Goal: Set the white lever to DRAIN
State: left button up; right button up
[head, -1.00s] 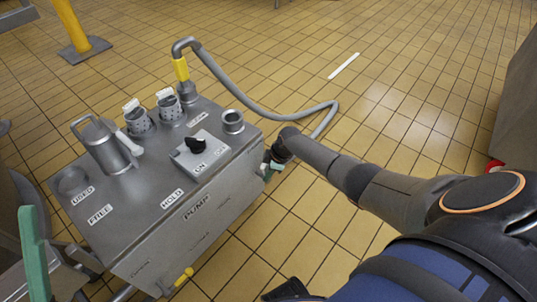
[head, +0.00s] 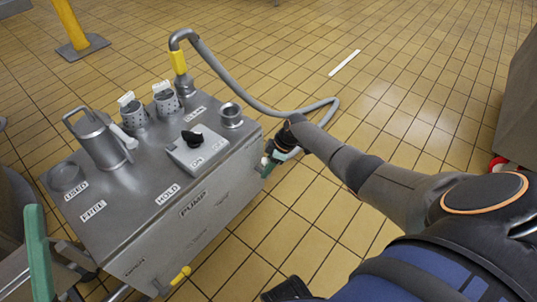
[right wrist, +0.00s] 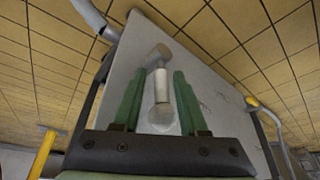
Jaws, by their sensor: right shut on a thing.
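The white lever (right wrist: 160,88) sits on a side face of the grey steel pump box (head: 150,225). In the right wrist view it is a pale stem with a thicker end, pointing up the picture. My right gripper (right wrist: 158,90) has its green fingers on either side of the stem, shut on it. In the head view the right gripper (head: 271,161) is at the box's right-hand side, and the lever is hidden there. I cannot read a DRAIN mark in either view.
A grey hose (head: 240,95) loops behind my right gripper. A yellow tap (head: 181,273) sticks out low in front.

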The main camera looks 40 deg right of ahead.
jog(key=shift+o, duration=1.1)
jog(key=shift+w+a+r, duration=0.2)
jog(key=shift+w+r, duration=0.15)
pick_arm(q)
jog(key=shift+a, duration=0.1)
pick_arm(e)
jog(key=shift+d, duration=0.1)
jog(key=shift+s+d+f, duration=0.1)
jog(key=shift+s+f, duration=0.05)
jog(key=shift+s, duration=0.1)
pick_arm(q)
jog(key=shift+r, duration=0.15)
notch_tip(320, 180, up, 7)
jog(key=m+p, duration=0.1)
jog(key=p, duration=0.6)
jog(key=shift+s+a, duration=0.15)
jog(key=shift+a, duration=0.15)
pick_arm(e)
jog(key=v, duration=1.2)
jog(key=shift+r, duration=0.2)
jog(key=shift+s, duration=0.1)
